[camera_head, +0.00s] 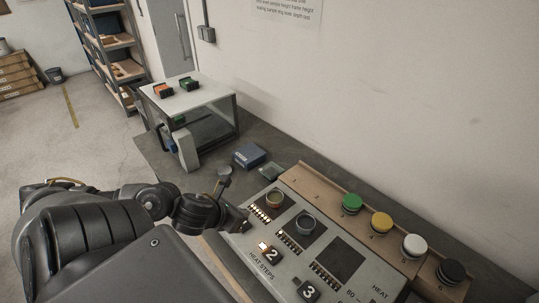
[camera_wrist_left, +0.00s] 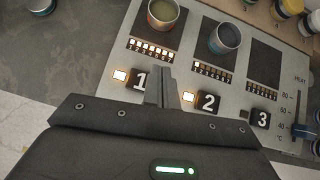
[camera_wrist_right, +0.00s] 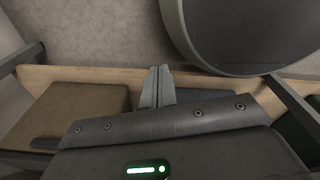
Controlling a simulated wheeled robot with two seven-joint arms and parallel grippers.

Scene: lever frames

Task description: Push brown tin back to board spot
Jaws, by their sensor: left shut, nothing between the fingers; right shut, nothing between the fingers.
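A tin with a brownish rim (camera_head: 275,197) stands upright on the first dark square of the grey control board (camera_head: 345,285). It also shows at the top of the left wrist view (camera_wrist_left: 163,14). A blue-grey tin (camera_wrist_left: 224,38) stands on the second dark square. The third dark square (camera_wrist_left: 277,65) is empty. My left gripper (camera_wrist_left: 160,70) is shut and empty, over the board between buttons 1 and 2, apart from both tins. In the head view the arm mostly hides button 1. My right gripper (camera_wrist_right: 158,70) is shut and empty, away from the board.
Green, yellow, white and black lidded pots (camera_head: 381,223) stand along the board's far wooden ledge. A blue box (camera_head: 249,156) and a glass-sided cabinet (camera_head: 190,110) are farther back. A wooden tray edge (camera_wrist_right: 100,75) and a dark round object (camera_wrist_right: 245,35) are near my right gripper.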

